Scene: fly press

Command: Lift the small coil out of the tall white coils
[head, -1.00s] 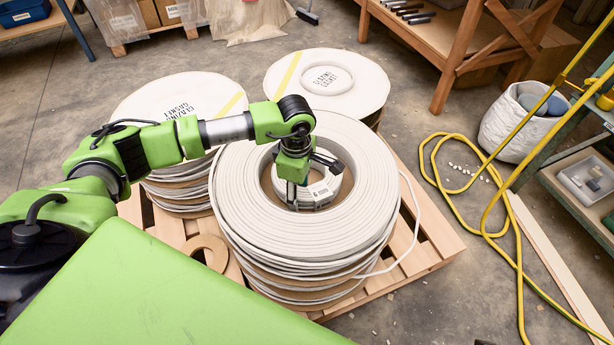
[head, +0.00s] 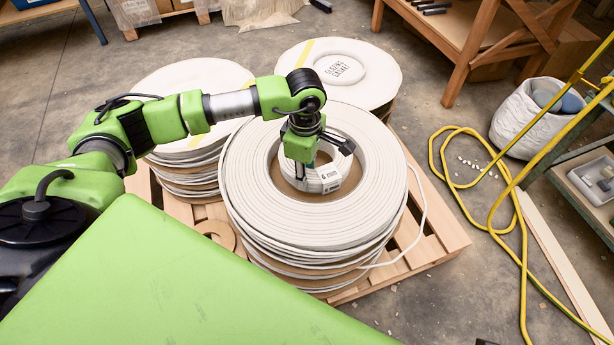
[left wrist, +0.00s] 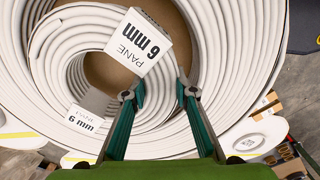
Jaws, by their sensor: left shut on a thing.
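The small white coil (head: 329,178) sits in the central opening of the tall white coils (head: 250,195). I cannot tell how far it is above the bottom of the opening. In the left wrist view the small coil (left wrist: 52,52) shows a white label (left wrist: 138,42) reading "PANE 6 mm" and a brown patch in its middle. My left gripper (head: 304,172) points down into the opening. In the left wrist view its two teal fingers (left wrist: 160,96) stand either side of the small coil's wound band and are shut on it. My right gripper is not in view.
The tall coils stand on a wooden pallet (head: 440,245). Two more gasket stacks (head: 190,88) (head: 345,66) stand behind. A brown ring (head: 216,234) lies on the pallet at left. A yellow hose (head: 520,262) and a white basket (head: 510,125) are at right.

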